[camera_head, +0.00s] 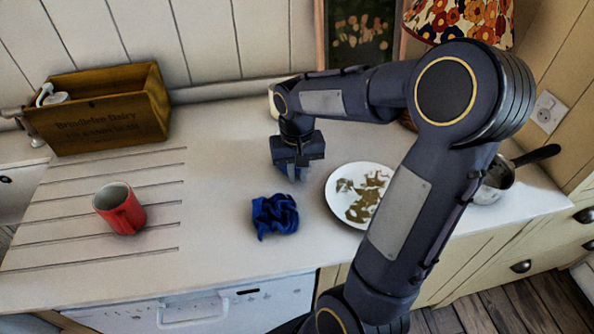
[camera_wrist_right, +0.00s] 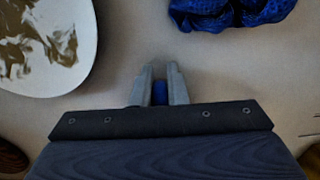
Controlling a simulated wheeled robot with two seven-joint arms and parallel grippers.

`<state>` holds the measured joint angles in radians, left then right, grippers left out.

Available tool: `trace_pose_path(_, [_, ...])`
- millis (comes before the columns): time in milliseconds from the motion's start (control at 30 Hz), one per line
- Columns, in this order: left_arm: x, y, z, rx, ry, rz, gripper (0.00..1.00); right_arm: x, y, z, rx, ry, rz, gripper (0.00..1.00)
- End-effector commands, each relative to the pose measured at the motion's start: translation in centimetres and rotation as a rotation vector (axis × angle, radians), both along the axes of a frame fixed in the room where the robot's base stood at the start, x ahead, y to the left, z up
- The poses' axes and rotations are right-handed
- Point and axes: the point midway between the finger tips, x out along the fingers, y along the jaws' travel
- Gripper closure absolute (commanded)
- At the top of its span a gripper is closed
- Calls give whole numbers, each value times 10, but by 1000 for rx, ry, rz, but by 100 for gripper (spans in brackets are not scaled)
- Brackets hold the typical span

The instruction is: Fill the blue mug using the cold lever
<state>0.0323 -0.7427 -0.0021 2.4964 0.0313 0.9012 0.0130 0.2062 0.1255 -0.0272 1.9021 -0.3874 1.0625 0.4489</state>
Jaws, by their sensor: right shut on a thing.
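My right gripper (camera_head: 297,175) is above the worktop, between the blue cloth and the white plate, pointing down. In the right wrist view its two fingers (camera_wrist_right: 160,80) are closed on a small blue part, which I take to be the blue mug (camera_wrist_right: 160,93). Most of the mug is hidden by the gripper, so its tilt and any contact with the worktop cannot be told. My left gripper is not in view.
A red mug (camera_head: 121,213) stands on the grooved drainer at left, before a wooden crate (camera_head: 101,118). A crumpled blue cloth (camera_head: 274,216) lies mid-worktop. A stained white plate (camera_head: 340,178) and a pan (camera_head: 494,183) are at right. A sink edge (camera_head: 22,187) shows at far left.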

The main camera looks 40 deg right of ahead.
Motion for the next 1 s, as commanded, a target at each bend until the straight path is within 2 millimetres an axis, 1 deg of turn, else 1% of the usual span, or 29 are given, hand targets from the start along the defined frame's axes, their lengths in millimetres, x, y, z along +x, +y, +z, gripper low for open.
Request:
trace_pose_path(67, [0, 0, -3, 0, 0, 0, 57, 0, 0, -3, 0, -1, 0, 100])
trace_pose_path(100, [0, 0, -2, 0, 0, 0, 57, 0, 0, -3, 0, 0, 0, 85])
trace_pose_path(233, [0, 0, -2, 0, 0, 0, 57, 0, 0, -3, 0, 0, 0, 68])
trace_pose_path(267, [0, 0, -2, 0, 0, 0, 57, 0, 0, -3, 0, 0, 0, 66])
trace_pose_path(533, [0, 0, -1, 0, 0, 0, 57, 0, 0, -1, 0, 0, 0, 66])
trace_pose_path(600, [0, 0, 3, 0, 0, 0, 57, 0, 0, 4, 0, -1, 0, 66])
trace_pose_path(667, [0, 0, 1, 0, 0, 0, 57, 1, 0, 9, -1, -3, -1, 66])
trace_pose_path(767, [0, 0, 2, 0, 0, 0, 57, 1, 0, 26, -2, -6, -1, 66])
trace_pose_path(1000, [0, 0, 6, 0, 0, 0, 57, 1, 0, 79, -1, -6, 0, 66])
